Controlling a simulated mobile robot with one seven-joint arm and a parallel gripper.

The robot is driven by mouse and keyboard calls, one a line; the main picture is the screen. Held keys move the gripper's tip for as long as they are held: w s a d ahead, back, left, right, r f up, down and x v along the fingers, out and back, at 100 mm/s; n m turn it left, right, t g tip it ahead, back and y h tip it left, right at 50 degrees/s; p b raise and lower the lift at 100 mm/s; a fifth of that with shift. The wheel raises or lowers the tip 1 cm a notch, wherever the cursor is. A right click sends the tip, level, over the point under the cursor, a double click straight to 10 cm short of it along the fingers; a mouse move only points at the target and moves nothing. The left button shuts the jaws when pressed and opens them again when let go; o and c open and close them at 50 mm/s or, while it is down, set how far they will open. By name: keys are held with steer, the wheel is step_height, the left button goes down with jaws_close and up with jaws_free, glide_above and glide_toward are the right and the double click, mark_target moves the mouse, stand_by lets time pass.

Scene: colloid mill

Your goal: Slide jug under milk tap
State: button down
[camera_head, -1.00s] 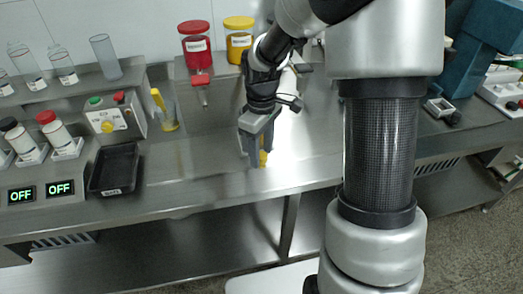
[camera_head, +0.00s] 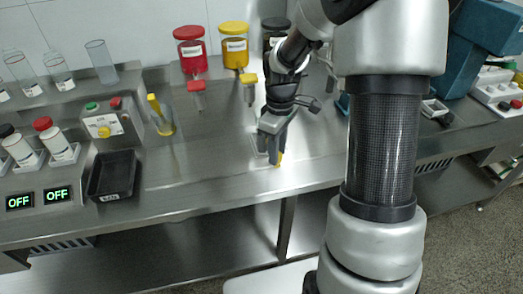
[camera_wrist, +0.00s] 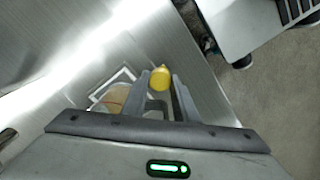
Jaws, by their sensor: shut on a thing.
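My gripper (camera_head: 272,150) is low over the front of the steel bench, shut on the yellow handle (camera_wrist: 160,76) of a clear jug (camera_wrist: 115,98). The jug's body shows in the wrist view to the left of the fingers, over a pale square outline on the bench. In the head view the gripper hides most of the jug; only a bit of yellow (camera_head: 281,159) shows. Behind it stand a red jar (camera_head: 190,49), a yellow jar (camera_head: 234,46) and a dark-lidded jar (camera_head: 275,34), partly hidden by my arm. I cannot tell which tap is for milk.
Another clear jug with a yellow handle (camera_head: 162,116) stands to the left, beside a control box (camera_head: 107,121). A black tray (camera_head: 111,176) lies further left. The red tap (camera_head: 196,88) and yellow tap (camera_head: 249,83) hang over the bench. The bench front edge is close to my gripper.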

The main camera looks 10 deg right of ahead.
steer(key=d+p, duration=0.4)
steer(key=d, duration=1.7)
steer(key=shift+d, duration=0.5)
steer(key=c, duration=1.4)
jaws_free()
steer(key=shift+d, duration=0.1)
step_height(320, 180, up, 18)
steer(key=p, duration=0.1)
steer(key=shift+f, duration=0.25)
